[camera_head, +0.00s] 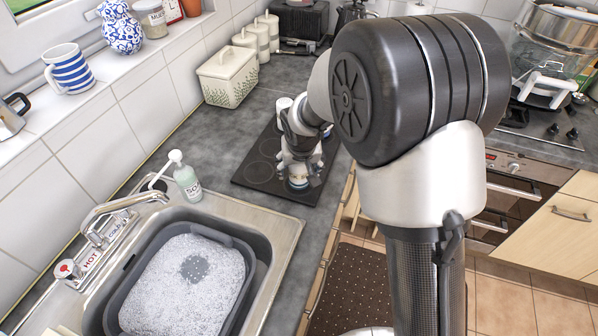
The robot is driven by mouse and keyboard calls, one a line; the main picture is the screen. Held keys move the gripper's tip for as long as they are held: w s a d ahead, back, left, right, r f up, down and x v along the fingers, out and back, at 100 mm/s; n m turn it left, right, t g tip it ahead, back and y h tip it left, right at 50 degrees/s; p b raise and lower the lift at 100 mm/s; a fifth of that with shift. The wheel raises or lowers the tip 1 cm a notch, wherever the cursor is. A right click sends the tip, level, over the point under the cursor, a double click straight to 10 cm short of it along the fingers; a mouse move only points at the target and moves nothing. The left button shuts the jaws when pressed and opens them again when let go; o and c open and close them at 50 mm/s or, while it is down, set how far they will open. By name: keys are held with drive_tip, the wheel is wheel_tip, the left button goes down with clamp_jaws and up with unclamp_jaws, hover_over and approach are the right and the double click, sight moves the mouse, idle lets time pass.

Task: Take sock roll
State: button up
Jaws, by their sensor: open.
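No sock roll is clearly recognisable in the head view. A grey, dotted round patch (195,268) shows through the white foam in the grey wash tub (255,258); I cannot tell whether it is an object or a gap in the foam. My gripper (314,180) is small and partly hidden at the end of my arm, over the dark cooktop-like panel on the counter. It is open, with nothing seen in it. It is well apart from the tub, to the upper right of it.
The tub sits in the metal sink (285,237). A tap (125,208) and a soap pump bottle (187,180) stand beside it. A lidded white box (228,78) and canisters (268,25) stand along the wall. My arm hides part of the right side.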

drive_tip(key=c, duration=1.3)
drive_tip(key=shift+r, duration=0.1)
wheel_tip(320, 180, up, 20)
drive_tip(key=p, duration=0.6)
